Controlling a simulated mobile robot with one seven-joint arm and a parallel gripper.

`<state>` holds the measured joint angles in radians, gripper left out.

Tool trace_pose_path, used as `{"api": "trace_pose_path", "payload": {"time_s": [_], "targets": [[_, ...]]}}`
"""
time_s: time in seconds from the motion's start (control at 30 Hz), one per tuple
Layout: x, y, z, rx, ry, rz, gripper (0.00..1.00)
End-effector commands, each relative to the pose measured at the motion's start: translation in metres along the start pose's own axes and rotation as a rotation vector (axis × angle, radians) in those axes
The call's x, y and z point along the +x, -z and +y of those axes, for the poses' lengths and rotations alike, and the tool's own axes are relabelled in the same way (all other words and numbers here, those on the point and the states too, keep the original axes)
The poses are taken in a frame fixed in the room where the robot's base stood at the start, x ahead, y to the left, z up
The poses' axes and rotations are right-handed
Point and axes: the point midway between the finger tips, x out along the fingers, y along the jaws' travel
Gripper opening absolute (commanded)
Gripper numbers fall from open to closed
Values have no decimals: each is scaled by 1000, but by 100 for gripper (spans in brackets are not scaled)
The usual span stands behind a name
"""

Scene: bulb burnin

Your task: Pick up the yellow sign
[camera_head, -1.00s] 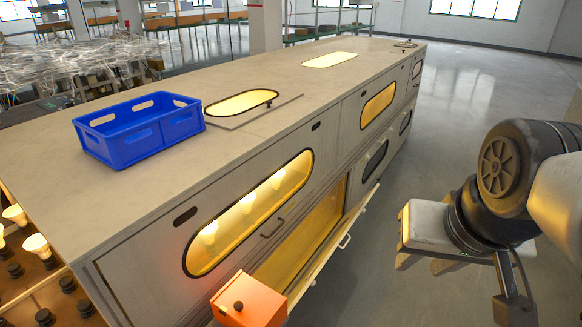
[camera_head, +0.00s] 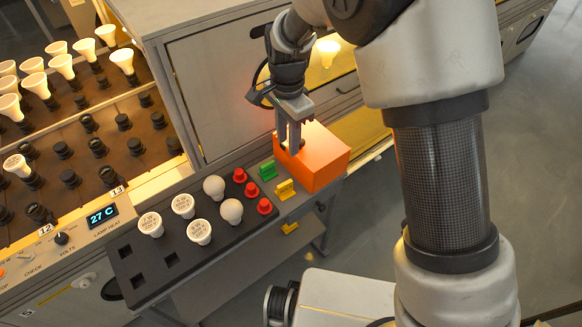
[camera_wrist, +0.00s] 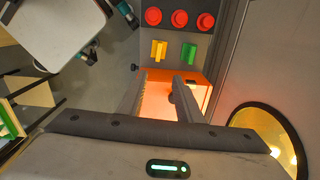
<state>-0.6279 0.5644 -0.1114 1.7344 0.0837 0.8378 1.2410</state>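The yellow sign (camera_head: 286,190) is a small upright piece on the dark tray (camera_head: 150,285), close to its right end. It also shows in the wrist view (camera_wrist: 158,51), beyond my fingertips. A similar green sign (camera_head: 268,170) stands beside it. My gripper (camera_head: 289,150) points down over the orange box (camera_head: 325,160), apart from the yellow sign. In the wrist view its two fingers (camera_wrist: 160,92) are spread with nothing held between them.
Red caps (camera_head: 252,190) and several white bulbs (camera_head: 183,205) sit on the tray near the signs. The orange box with a dark knob is close beside the yellow sign. A bulb rack (camera_head: 75,150) is at left, and a grey cabinet (camera_head: 215,75) stands behind.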

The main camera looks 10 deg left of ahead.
Motion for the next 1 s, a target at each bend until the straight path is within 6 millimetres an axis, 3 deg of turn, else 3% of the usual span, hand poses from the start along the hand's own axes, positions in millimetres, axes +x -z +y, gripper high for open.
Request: {"api": "trace_pose_path", "payload": {"time_s": [0.6,1.0], "targets": [[118,-4,-1,16,-13,0,32],[148,-5,2,15,-13,-1,32]]}}
